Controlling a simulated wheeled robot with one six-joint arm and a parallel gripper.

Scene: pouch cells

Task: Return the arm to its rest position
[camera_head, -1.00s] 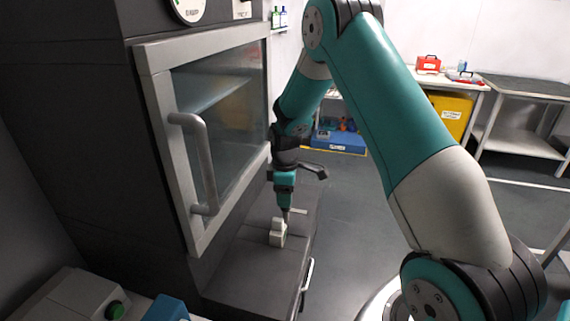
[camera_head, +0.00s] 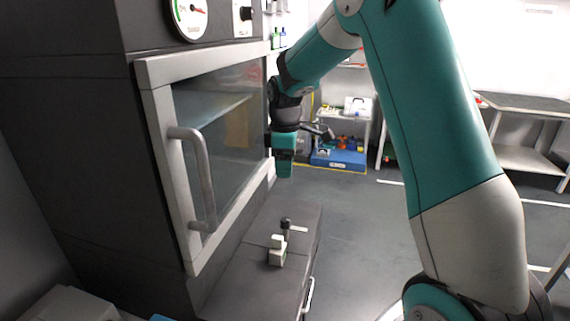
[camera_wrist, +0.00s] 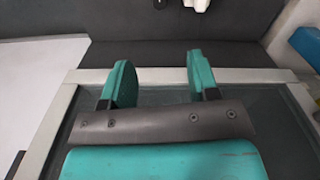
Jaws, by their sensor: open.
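My gripper (camera_head: 284,172) hangs at the end of my teal arm, above the dark cabinet top and in front of the oven's right edge. In the wrist view its two teal fingers (camera_wrist: 158,82) are spread apart with nothing between them. A small pale block-like device (camera_head: 278,252) with a dark knob (camera_head: 286,224) beside it stands on the dark cabinet top (camera_head: 240,262), below my gripper and apart from it.
A dark oven with a glass door (camera_head: 215,140) and a bar handle (camera_head: 200,178) stands close on the left, its door shut. A blue bin (camera_head: 338,159) sits on the floor behind. A grey bench (camera_head: 530,105) is at the back right. Open floor lies between.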

